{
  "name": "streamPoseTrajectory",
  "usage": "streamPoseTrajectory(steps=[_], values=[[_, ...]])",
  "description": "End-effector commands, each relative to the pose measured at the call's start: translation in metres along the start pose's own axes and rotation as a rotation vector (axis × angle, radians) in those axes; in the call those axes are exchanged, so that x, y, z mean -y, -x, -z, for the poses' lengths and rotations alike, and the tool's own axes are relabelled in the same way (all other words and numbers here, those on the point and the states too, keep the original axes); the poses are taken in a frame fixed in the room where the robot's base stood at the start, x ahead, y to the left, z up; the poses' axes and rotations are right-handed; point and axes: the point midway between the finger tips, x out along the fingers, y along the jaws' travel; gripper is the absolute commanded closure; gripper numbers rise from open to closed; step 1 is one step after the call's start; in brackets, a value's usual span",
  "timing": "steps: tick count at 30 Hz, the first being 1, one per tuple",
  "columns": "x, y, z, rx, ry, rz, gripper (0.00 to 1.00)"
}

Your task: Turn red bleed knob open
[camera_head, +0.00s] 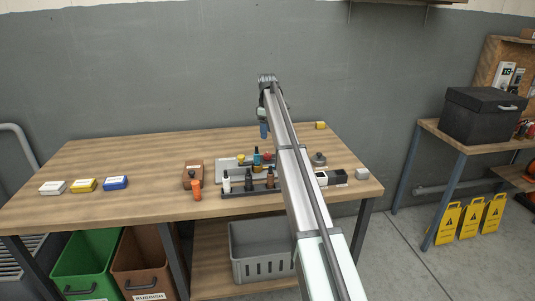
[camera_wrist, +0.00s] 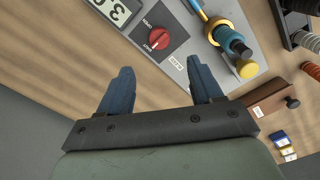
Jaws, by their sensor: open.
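The red knob (camera_wrist: 159,38) is round with a pale bar across its face. It sits on a grey panel (camera_wrist: 183,48) with small labels beside it in the wrist view. A small red spot, likely this knob, shows on the table in the head view (camera_head: 267,156). My gripper (camera_wrist: 160,76) is open, its two blue fingers apart with nothing between them. The knob lies just beyond the fingertips, apart from them. In the head view my gripper (camera_head: 264,132) hangs above the panel's back area, partly hidden by my arm.
A blue-and-yellow fitting (camera_wrist: 229,38) and a yellow cap (camera_wrist: 246,69) stand right of the knob. A dark rack of bottles (camera_head: 235,191) stands in front of the panel. The table's left-centre (camera_head: 140,160) is clear.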

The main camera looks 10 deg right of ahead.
Motion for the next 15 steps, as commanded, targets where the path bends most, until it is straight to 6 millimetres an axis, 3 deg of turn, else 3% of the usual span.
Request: streamPoseTrajectory(steps=[15], values=[[0.0,-0.088,-0.001,0.0,-0.002,-0.001,0.35]])
